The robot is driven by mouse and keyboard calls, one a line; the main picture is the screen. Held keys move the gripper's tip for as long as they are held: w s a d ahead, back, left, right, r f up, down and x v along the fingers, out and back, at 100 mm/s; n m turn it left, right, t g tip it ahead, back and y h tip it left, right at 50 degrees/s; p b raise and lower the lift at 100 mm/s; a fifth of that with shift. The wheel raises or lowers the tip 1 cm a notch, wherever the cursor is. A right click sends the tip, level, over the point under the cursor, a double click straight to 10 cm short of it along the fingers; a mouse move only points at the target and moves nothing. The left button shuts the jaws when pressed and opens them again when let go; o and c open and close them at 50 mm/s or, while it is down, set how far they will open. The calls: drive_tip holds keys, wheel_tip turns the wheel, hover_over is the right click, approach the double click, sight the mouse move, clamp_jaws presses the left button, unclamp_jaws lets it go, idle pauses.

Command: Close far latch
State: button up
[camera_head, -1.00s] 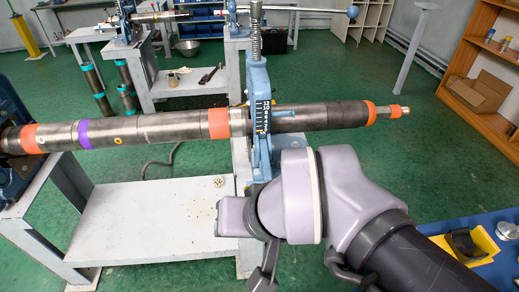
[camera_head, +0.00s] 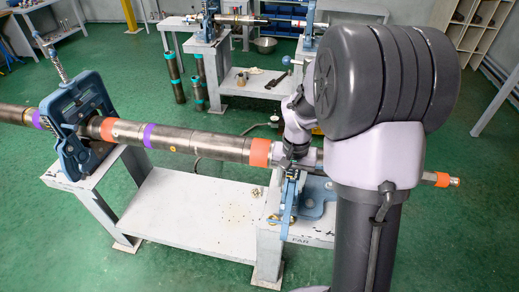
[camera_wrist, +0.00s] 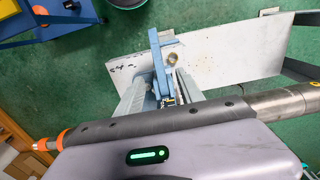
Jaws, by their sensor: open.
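The far vise's blue base (camera_head: 318,195) sits on the white stand marked FAR in the head view. My arm hides most of this vise, and the latch cannot be made out clearly there. In the wrist view a blue bar (camera_wrist: 157,60) of the vise stands upright in the picture, and its lower part lies between my fingers. My gripper (camera_wrist: 160,92) is open, with its grey fingers on either side of that part. Whether they touch it I cannot tell. The long steel pipe (camera_head: 205,143) runs through the vise, beside my gripper.
The near blue vise (camera_head: 75,120) holds the pipe at the left. The white stand top (camera_head: 190,215) between the vises is mostly bare. Another workbench (camera_head: 245,95) stands behind, with dark upright pipes (camera_head: 175,78) beside it. Green floor lies open at the lower left.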

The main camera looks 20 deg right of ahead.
sight(288, 211)
drive_tip(key=f+b, duration=0.1)
drive_tip(key=f, duration=0.5)
drive_tip(key=f+b, duration=0.2)
drive_tip(key=f, duration=0.4)
drive_tip(key=f+b, duration=0.2)
drive_tip(key=f, duration=0.4)
drive_tip(key=shift+d+f, duration=0.15)
drive_tip(key=shift+d, duration=0.25)
clamp_jaws()
